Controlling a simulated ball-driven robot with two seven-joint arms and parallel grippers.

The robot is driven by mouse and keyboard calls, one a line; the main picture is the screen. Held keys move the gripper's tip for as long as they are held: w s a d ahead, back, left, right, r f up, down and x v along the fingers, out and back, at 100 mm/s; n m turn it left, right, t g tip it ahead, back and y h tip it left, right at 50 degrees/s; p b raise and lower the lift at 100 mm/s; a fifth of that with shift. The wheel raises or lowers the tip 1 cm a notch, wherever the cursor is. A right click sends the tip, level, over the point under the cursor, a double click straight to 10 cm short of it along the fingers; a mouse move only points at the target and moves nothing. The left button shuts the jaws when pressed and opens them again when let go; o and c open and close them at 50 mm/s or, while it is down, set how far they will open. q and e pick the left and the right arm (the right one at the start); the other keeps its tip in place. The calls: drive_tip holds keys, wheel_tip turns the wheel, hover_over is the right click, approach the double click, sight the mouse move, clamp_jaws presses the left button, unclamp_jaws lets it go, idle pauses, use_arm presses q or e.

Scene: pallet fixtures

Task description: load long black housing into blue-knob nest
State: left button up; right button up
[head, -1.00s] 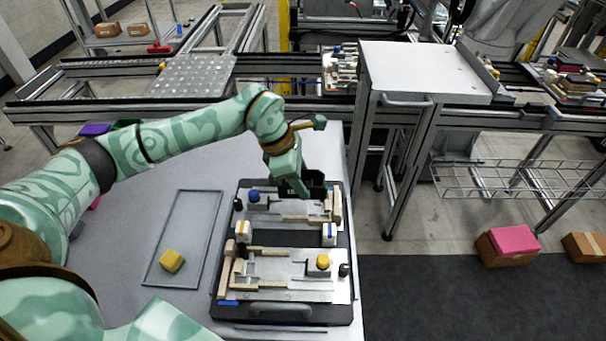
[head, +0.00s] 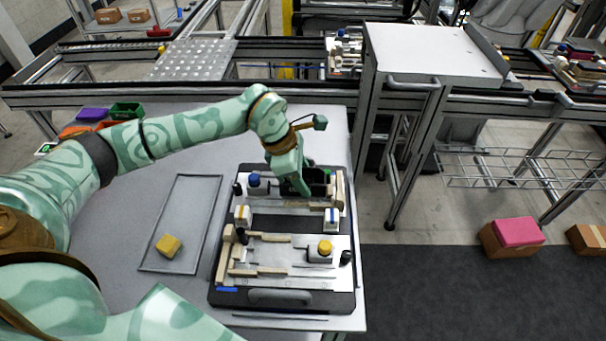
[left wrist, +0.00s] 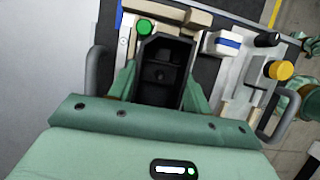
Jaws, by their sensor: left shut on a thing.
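The long black housing (left wrist: 165,70) is between my left gripper's two fingers (left wrist: 160,88) in the left wrist view, and the gripper is shut on it. In the head view my left gripper (head: 303,188) and the housing (head: 318,182) are at the far right part of the black pallet fixture (head: 285,298). The blue-knob nest, with its blue knob (head: 254,180), is the fixture's far half, left of the gripper. The arm and housing hide part of this nest, so I cannot tell whether the housing touches it.
The near nest has a yellow knob (head: 325,246). A yellow block (head: 168,245) lies in a shallow grey tray (head: 207,215) left of the fixture. Purple (head: 90,114) and green (head: 127,109) bins stand at the table's far left. A metal cart (head: 430,55) stands beyond the table.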

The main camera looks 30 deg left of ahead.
use_arm(q)
drive_tip(key=shift+f+b, duration=0.3)
drive_tip(key=shift+f, duration=0.4)
drive_tip(key=o, duration=1.2)
drive_tip(key=p+v, duration=0.2)
drive_tip(key=v, duration=1.4)
drive_tip(key=shift+r, duration=0.15)
